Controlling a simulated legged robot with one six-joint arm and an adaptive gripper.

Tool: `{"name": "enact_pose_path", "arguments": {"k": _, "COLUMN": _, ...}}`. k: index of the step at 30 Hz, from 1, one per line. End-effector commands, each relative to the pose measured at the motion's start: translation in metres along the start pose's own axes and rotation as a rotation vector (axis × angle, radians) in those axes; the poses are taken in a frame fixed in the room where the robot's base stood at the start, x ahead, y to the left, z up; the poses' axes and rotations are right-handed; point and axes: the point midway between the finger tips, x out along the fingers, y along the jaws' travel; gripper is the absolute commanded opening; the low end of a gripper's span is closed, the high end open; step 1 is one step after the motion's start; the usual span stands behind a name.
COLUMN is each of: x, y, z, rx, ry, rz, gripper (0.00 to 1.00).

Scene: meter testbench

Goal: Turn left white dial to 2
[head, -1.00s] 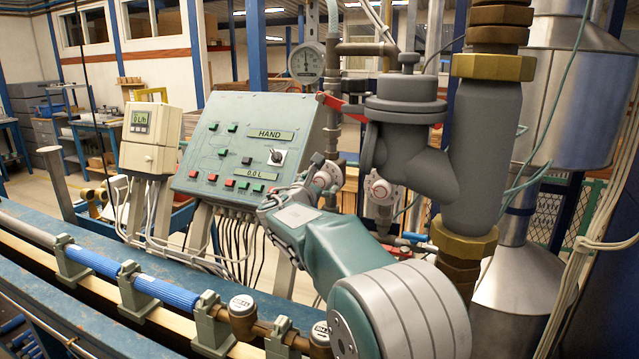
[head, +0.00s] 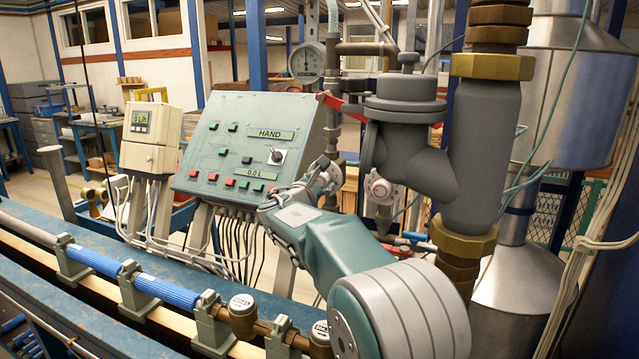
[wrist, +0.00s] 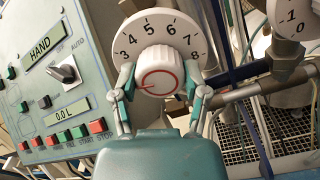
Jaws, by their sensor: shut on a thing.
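The left white dial (wrist: 160,50) fills the upper middle of the wrist view, with black numbers 3 to 8 around its face and a red ring and line on its round knob. My gripper (wrist: 161,88) is shut on the knob, one finger on each side. In the head view my gripper (head: 322,180) is right of the control panel and hides most of this dial. A second white dial (wrist: 292,16) is cut off at the upper right of the wrist view; 0 and 1 show on it.
A green control panel (head: 222,140) with buttons and a HAND switch stands close left of my gripper. A large grey valve and pipe (head: 410,140) stand close on the right. A blue bench (head: 150,245) with pipe fittings lies in front.

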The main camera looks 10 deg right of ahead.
Motion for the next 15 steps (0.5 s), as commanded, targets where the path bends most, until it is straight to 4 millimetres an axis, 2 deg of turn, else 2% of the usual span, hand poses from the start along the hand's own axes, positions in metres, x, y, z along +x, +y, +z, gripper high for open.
{"name": "enact_pose_path", "arguments": {"k": 5, "x": -0.0001, "y": 0.0013, "z": 0.0006, "rx": -0.001, "ry": 0.0, "rz": 0.004, "gripper": 0.11}}
{"name": "enact_pose_path", "arguments": {"k": 6, "x": -0.0001, "y": 0.0013, "z": 0.0006, "rx": -0.001, "ry": 0.0, "rz": 0.004, "gripper": 0.72}}
{"name": "enact_pose_path", "arguments": {"k": 7, "x": -0.0001, "y": 0.0013, "z": 0.0006, "rx": -0.001, "ry": 0.0, "rz": 0.004, "gripper": 0.85}}
{"name": "enact_pose_path", "arguments": {"k": 8, "x": -0.0001, "y": 0.0012, "z": 0.0005, "rx": -0.001, "ry": 0.0, "rz": 0.004, "gripper": 0.93}}
{"name": "enact_pose_path", "arguments": {"k": 15, "x": -0.0005, "y": 0.0007, "z": 0.0008, "rx": -0.001, "ry": 0.0, "rz": 0.002, "gripper": 0.93}}
